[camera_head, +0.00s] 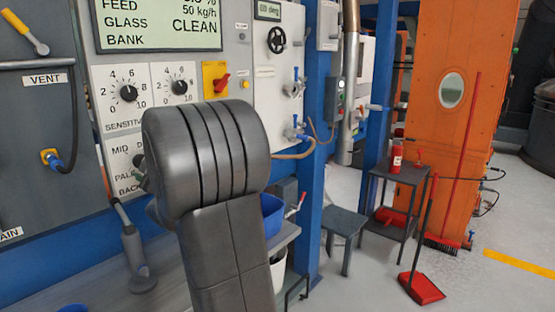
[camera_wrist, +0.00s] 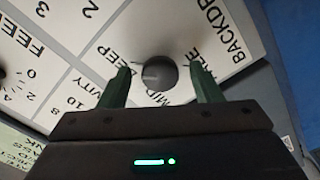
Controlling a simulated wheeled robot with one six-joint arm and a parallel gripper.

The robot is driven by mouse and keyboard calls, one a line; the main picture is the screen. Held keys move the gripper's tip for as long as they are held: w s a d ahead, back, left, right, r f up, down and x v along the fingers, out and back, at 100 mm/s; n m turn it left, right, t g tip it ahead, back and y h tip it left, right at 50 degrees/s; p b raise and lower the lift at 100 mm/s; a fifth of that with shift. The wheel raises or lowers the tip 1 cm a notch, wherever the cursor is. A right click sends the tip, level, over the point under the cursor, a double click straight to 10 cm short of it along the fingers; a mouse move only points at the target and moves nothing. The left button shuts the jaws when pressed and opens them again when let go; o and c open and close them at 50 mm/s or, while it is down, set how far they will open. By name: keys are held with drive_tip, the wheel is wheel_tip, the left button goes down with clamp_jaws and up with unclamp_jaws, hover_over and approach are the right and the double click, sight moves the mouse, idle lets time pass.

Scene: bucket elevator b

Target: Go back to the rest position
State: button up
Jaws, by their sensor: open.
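My gripper (camera_wrist: 159,68) shows in the wrist view with its two green fingers apart. A dark round knob (camera_wrist: 159,74) on the white panel appears between the fingertips, with a gap on either side. I cannot tell how far the fingertips are from the panel. The lettering "MID", "DEEP" and part of "BACKD..." surrounds the knob. In the head view my dark arm stands in front of the control panel (camera_head: 130,72) and hides most of the lower dial.
A grey handled tool (camera_head: 133,250) stands on the ledge below the panel. A blue bin (camera_head: 272,214) is right of my arm. A blue post (camera_head: 311,150), a grey stool (camera_head: 345,222) and a small table (camera_head: 405,172) stand farther right. Open floor lies at the right.

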drive_tip(key=n+b, duration=0.1)
drive_tip(key=n, duration=0.4)
drive_tip(key=n+b, duration=0.1)
drive_tip(key=n, duration=0.3)
drive_tip(key=shift+r+n, duration=0.2)
drive_tip(key=shift+n, duration=0.2)
drive_tip(key=shift+d, duration=0.1)
